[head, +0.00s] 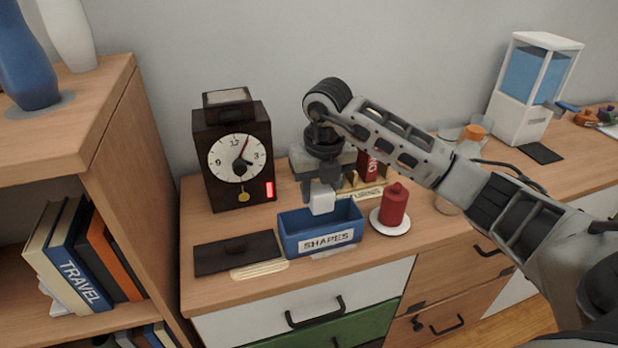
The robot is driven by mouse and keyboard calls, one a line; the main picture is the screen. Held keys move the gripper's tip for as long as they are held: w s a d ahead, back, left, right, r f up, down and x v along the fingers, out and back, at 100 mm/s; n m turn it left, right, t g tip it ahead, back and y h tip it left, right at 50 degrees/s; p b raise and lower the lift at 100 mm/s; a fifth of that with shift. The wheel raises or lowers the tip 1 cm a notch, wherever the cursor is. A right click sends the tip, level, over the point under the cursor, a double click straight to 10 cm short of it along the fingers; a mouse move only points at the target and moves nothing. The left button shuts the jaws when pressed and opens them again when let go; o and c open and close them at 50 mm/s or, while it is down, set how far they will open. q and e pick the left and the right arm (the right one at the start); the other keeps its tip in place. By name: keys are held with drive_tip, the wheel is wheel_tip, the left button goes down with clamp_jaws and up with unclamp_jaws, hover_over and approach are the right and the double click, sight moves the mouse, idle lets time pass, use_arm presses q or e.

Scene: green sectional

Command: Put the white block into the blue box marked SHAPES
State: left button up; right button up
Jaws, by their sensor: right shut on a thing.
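The blue box marked SHAPES (320,242) stands open on the wooden sideboard, its label facing me. The white block (321,199) is held by my right gripper (322,190), just above or at the opening of the blue box, toward its middle. I cannot tell whether the block's lower edge is inside the rim. My right gripper points down and is shut on the block; its fingers partly show behind and above it. My left gripper is not in view.
A dark clock (238,160) stands left of the box, and a dark flat lid (236,253) lies at front left. A red candle (394,205) on a white saucer stands close on the right. A white dispenser (533,90) stands farther right.

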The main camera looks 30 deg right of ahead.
sight(321, 203)
drive_tip(key=shift+s+f, duration=0.3)
drive_tip(key=shift+s+f+b, duration=0.1)
drive_tip(key=shift+f+b, duration=0.15)
drive_tip(key=shift+b, duration=0.2)
drive_tip(key=shift+f, duration=0.35)
drive_tip(key=shift+f+b, duration=0.7)
drive_tip(key=shift+b, duration=0.05)
drive_tip(key=shift+f+b, duration=1)
drive_tip(key=shift+f, duration=0.6)
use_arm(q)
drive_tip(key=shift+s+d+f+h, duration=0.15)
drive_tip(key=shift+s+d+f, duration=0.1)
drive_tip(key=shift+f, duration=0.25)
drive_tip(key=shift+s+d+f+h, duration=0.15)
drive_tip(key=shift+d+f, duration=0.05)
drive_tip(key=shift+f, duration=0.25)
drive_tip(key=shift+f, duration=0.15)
use_arm(e)
drive_tip(key=o, duration=1.1)
drive_tip(key=shift+c, duration=0.2)
